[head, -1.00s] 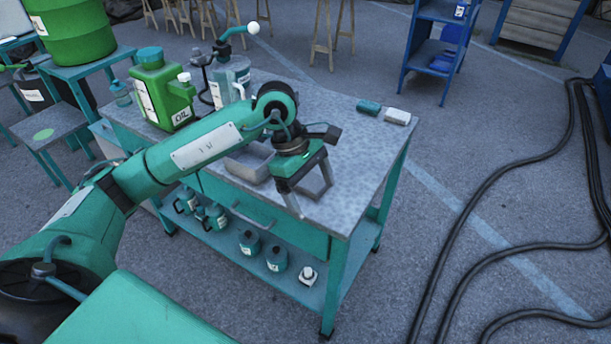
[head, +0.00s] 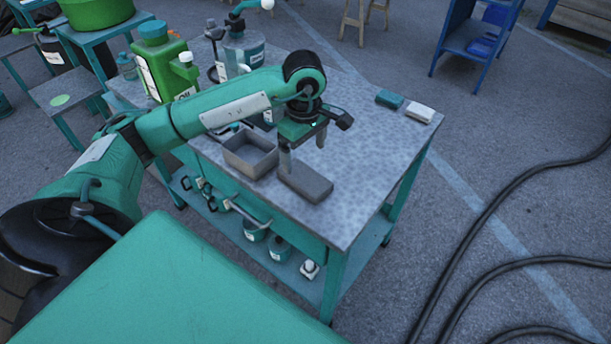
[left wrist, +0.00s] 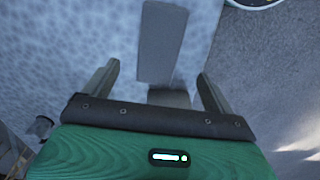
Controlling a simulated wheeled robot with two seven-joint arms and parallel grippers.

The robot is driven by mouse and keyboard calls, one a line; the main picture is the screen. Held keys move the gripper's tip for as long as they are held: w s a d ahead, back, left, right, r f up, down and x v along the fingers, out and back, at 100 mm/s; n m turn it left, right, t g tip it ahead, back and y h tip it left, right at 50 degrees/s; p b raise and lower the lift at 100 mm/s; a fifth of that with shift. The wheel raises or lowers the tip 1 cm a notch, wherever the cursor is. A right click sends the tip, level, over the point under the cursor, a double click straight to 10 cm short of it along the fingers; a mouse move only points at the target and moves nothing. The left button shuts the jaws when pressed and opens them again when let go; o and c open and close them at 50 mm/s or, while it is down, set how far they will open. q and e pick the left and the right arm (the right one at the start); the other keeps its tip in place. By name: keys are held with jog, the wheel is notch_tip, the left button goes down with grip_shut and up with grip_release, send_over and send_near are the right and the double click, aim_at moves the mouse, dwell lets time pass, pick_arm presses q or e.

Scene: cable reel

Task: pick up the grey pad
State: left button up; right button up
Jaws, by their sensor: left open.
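The grey pad (head: 306,182) is a flat rectangular block lying on the speckled workbench top (head: 349,215), right of a grey open tray. It also shows in the left wrist view as a long grey block (left wrist: 160,42), upper middle, beyond the fingers. My left gripper (head: 303,150) is open and empty, pointing down close to the pad's far side in the head view. In the left wrist view, the pad's near end lies roughly between the lines of the two fingers (left wrist: 158,70). I cannot tell the height of the tips over the bench. My right gripper is not in view.
The open grey tray (head: 251,158) stands left of the pad. A green oil can (head: 165,65) and a grey-teal jug (head: 243,58) stand at the back left. Black cables (head: 480,225) cross the floor.

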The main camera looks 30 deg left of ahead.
aim_at(305, 176)
pick_arm(q)
notch_tip(305, 176, down, 3)
jog(key=shift+w+r, duration=0.15)
jog(key=shift+r, duration=0.05)
jog(key=shift+f, duration=0.4)
jog(key=shift+f+p, duration=0.35)
jog(key=shift+p, duration=0.05)
notch_tip(305, 176, down, 3)
jog(key=shift+f+p, duration=0.2)
jog(key=shift+p, duration=0.3)
jog(key=shift+f, duration=0.4)
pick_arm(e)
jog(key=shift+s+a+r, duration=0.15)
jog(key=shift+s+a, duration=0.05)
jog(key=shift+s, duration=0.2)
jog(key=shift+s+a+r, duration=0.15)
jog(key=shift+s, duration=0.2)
pick_arm(q)
jog(key=shift+c, duration=0.2)
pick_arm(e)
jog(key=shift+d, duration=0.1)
pick_arm(q)
jog(key=c, duration=1)
jog(key=shift+c, duration=0.2)
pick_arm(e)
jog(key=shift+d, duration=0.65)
